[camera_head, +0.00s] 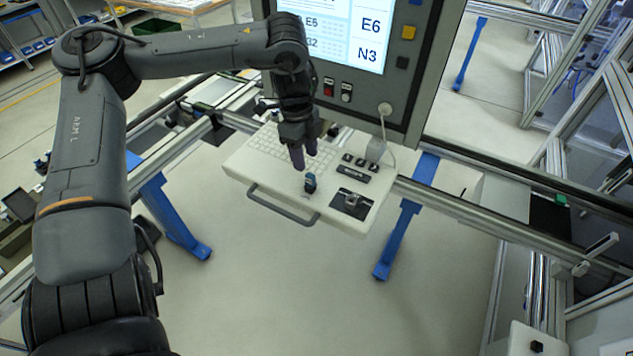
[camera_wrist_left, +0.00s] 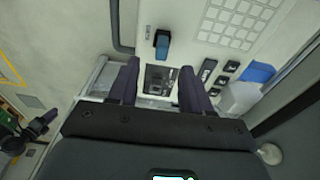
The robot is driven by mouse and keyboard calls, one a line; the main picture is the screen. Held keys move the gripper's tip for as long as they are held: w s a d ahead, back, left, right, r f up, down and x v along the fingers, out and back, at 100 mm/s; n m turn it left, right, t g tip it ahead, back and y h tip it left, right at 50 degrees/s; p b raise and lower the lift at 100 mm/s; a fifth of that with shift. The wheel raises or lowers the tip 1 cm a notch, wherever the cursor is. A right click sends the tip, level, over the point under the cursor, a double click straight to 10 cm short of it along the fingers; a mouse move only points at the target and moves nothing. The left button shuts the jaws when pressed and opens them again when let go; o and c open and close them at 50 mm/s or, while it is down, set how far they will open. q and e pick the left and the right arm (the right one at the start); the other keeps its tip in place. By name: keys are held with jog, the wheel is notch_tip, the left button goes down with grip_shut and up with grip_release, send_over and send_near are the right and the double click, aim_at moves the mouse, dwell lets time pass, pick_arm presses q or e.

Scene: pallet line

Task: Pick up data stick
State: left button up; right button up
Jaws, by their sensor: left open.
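A small dark stick with a blue side, which looks like the data stick (camera_head: 310,184), stands up from the front of the white keyboard shelf (camera_head: 243,161). It also shows in the left wrist view (camera_wrist_left: 162,44), beyond the fingertips. My left gripper (camera_head: 304,157) points down above the shelf, just behind the stick in the head view. In the left wrist view its two dark fingers (camera_wrist_left: 159,70) are apart with nothing held between them. My right gripper is not in view.
A black plate with a silver part (camera_head: 351,203) lies right of the stick. A keyboard (camera_head: 290,146) and black buttons (camera_head: 360,162) lie behind. The screen housing (camera_head: 398,85) rises close behind my gripper. A grey handle (camera_head: 283,207) runs along the front edge.

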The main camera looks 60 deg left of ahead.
aim_at(310, 175)
pick_arm(q)
notch_tip(310, 175, down, 2)
jog(key=shift+d+f, duration=0.1)
jog(key=shift+f, duration=0.1)
jog(key=shift+w+d+f+p, duration=0.2)
jog(key=shift+f+p, duration=0.25)
jog(key=shift+f, duration=0.5)
jog(key=shift+w+d+f+p, duration=0.15)
jog(key=shift+f+p, duration=0.3)
jog(key=shift+f, duration=0.5)
jog(key=shift+w+f, duration=0.1)
jog(key=shift+f, duration=0.6)
jog(key=shift+c, duration=0.2)
